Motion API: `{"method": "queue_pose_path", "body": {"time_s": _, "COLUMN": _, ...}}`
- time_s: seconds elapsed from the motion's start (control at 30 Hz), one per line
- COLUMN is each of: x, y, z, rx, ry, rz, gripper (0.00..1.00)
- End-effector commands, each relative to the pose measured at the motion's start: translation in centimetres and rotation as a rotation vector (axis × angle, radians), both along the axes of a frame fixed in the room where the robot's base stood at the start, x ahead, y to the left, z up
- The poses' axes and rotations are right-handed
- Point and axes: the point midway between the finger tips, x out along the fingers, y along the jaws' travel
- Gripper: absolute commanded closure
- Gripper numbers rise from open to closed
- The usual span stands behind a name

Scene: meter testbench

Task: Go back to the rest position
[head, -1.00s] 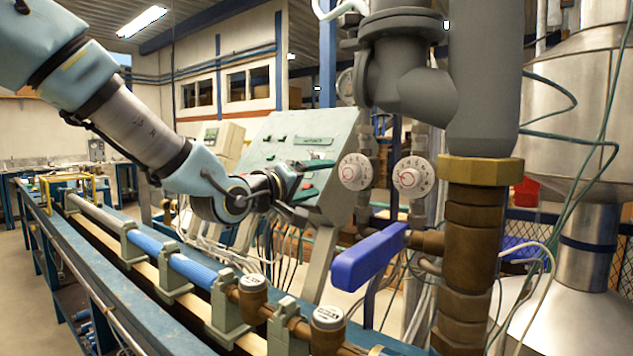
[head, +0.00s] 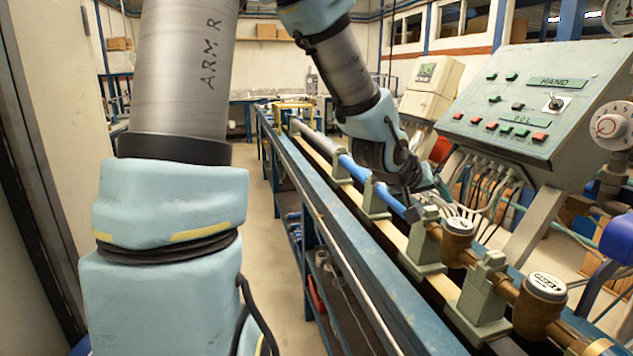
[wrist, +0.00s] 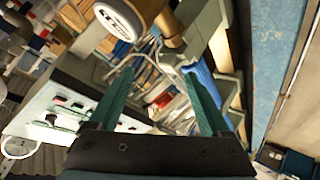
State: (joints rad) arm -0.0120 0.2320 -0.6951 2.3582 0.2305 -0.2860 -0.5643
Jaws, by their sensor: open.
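My gripper (head: 430,192) shows in the head view above the pipe run of the bench, just left of the grey control panel (head: 530,105). It is small and partly hidden by my wrist there. In the wrist view my gripper (wrist: 160,85) has its two green fingers spread wide apart, with nothing held between them. A brass meter with a white round cap (wrist: 117,22) shows at the top of the wrist view, beyond the fingers. The control panel (wrist: 60,105) is at the left of that view.
The blue bench (head: 345,235) carries a blue pipe (head: 352,168) and two brass meters (head: 457,240) (head: 540,300). A blue valve handle (head: 617,238) is at the right edge. The floor aisle (head: 270,265) left of the bench is clear.

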Motion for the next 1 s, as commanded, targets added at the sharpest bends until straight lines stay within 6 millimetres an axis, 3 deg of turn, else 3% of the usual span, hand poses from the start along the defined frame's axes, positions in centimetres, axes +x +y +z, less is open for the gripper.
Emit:
{"method": "queue_pose_path", "body": {"time_s": 0.03, "x": 0.5, "y": 3.2, "z": -1.4, "rx": 0.087, "ry": 0.017, "rz": 0.035, "gripper": 0.19}}
{"method": "queue_pose_path", "body": {"time_s": 0.17, "x": 0.2, "y": 12.0, "z": -4.5, "rx": 0.303, "ry": 0.101, "rz": 0.113, "gripper": 0.19}}
{"method": "queue_pose_path", "body": {"time_s": 0.3, "x": -2.4, "y": 21.0, "z": -6.7, "rx": 0.481, "ry": 0.246, "rz": 0.177, "gripper": 0.19}}
{"method": "queue_pose_path", "body": {"time_s": 0.43, "x": -6.0, "y": 26.7, "z": -7.6, "rx": 0.568, "ry": 0.384, "rz": 0.205, "gripper": 0.19}}
{"method": "queue_pose_path", "body": {"time_s": 0.5, "x": -7.6, "y": 28.5, "z": -7.8, "rx": 0.587, "ry": 0.445, "rz": 0.21, "gripper": 0.19}}
{"method": "queue_pose_path", "body": {"time_s": 0.63, "x": -9.4, "y": 30.1, "z": -8.0, "rx": 0.6, "ry": 0.506, "rz": 0.211, "gripper": 0.19}}
{"method": "queue_pose_path", "body": {"time_s": 1.0, "x": -9.5, "y": 30.2, "z": -8.0, "rx": 0.6, "ry": 0.511, "rz": 0.211, "gripper": 0.19}}
